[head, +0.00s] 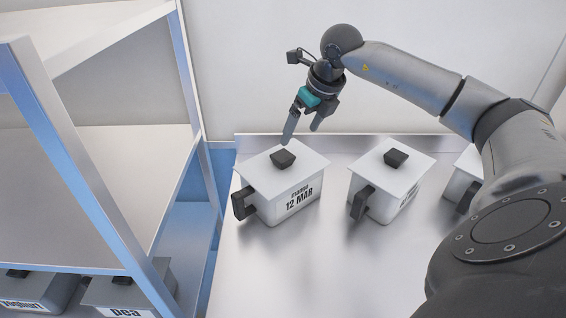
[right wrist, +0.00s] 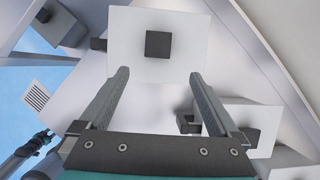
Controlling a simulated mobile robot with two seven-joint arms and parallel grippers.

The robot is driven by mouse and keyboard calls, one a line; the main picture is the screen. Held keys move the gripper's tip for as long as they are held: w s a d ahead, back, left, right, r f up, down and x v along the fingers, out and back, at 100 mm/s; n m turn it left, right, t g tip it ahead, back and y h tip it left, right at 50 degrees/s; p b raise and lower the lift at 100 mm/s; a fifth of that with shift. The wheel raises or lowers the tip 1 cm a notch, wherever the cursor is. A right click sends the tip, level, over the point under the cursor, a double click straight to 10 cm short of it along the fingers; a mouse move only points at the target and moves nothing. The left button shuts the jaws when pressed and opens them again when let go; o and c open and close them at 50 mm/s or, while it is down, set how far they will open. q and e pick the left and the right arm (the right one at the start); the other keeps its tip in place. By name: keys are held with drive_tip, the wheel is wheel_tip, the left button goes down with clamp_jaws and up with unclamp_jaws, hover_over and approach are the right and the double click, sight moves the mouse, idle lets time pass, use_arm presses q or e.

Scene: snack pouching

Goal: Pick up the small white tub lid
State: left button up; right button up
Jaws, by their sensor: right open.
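A grey tub (head: 272,213) labelled "12 MAR" stands on the metal table, with a black side handle. Its white lid (head: 308,162) lies on top and has a black knob (head: 283,158). My right gripper (head: 303,131) is above the lid's back part, fingers down, open and empty. In the right wrist view the lid (right wrist: 130,30) and its dark knob (right wrist: 158,44) lie beyond the open fingers (right wrist: 158,75), lined up between them; no contact is seen. A second tub with a white lid (head: 412,173) stands to the right. My left gripper is not seen.
A third tub (head: 459,187) is partly hidden behind my right arm. A metal shelf rack (head: 75,170) stands at the left, with grey tubs (head: 128,290) on its lower level. A wall is behind the table (head: 300,270). The table front is clear.

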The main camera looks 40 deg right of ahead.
sight(283, 156)
drive_tip(key=x, duration=0.5)
drive_tip(key=shift+f, duration=0.1)
drive_tip(key=shift+w+f, duration=0.25)
drive_tip(key=shift+f, duration=0.2)
drive_tip(key=shift+w+a+f, duration=0.1)
drive_tip(key=shift+w+f, duration=0.3)
drive_tip(key=shift+f, duration=0.05)
drive_tip(key=w+f, duration=0.2)
drive_tip(key=shift+a+f+p, duration=0.15)
drive_tip(key=shift+f+p, duration=0.15)
drive_tip(key=shift+w+f, duration=0.15)
drive_tip(key=shift+f, duration=0.3)
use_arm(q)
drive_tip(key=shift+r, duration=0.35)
use_arm(e)
drive_tip(key=c, duration=1.5)
drive_tip(key=shift+r, duration=0.2)
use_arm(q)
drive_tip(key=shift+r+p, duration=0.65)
use_arm(e)
drive_tip(key=shift+r, duration=9.8)
